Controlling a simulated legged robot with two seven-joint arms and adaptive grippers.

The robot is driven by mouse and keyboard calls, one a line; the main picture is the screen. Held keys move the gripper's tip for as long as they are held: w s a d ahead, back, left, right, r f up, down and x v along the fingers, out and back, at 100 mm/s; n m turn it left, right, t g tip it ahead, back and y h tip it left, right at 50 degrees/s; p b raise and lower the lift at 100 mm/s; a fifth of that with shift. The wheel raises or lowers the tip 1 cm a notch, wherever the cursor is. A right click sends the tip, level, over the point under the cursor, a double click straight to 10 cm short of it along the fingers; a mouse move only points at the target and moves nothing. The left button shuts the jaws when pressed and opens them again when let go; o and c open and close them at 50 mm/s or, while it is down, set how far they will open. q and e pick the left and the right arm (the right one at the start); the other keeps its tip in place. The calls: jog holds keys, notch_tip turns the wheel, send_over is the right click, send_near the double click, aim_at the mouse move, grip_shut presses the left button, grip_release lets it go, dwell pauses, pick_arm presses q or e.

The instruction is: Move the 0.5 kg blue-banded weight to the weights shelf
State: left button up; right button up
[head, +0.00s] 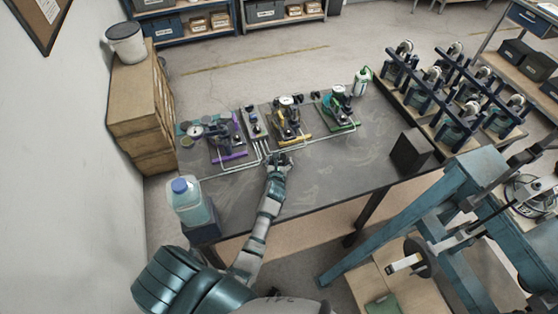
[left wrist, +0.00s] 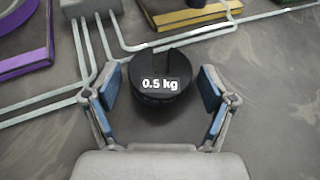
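The 0.5 kg weight (left wrist: 165,82) is a dark round disc with a white "0.5 kg" label in the left wrist view. It sits on the dark grey bench top (head: 330,175); no blue band shows on it from here. My left gripper (left wrist: 163,100) is open, with its blue-padded fingers on either side of the weight and a gap to each. In the head view my left gripper (head: 279,157) is over the bench near its middle, by the pipes, and mostly covers the weight. My right gripper is not in view. I cannot tell which shelf is the weights shelf.
Pump-like units with purple (head: 232,157), yellow (head: 301,137) and green (head: 339,129) bars stand along the bench back. A jug (head: 190,203) is at the left, a dark block (head: 410,152) at the right. A teal lever frame (head: 400,223) stands at the right front.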

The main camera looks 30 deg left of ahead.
pick_arm(q)
jog(key=c, duration=1.2)
grip_shut()
jog(key=shift+w+r, duration=0.1)
jog(key=shift+r, duration=0.05)
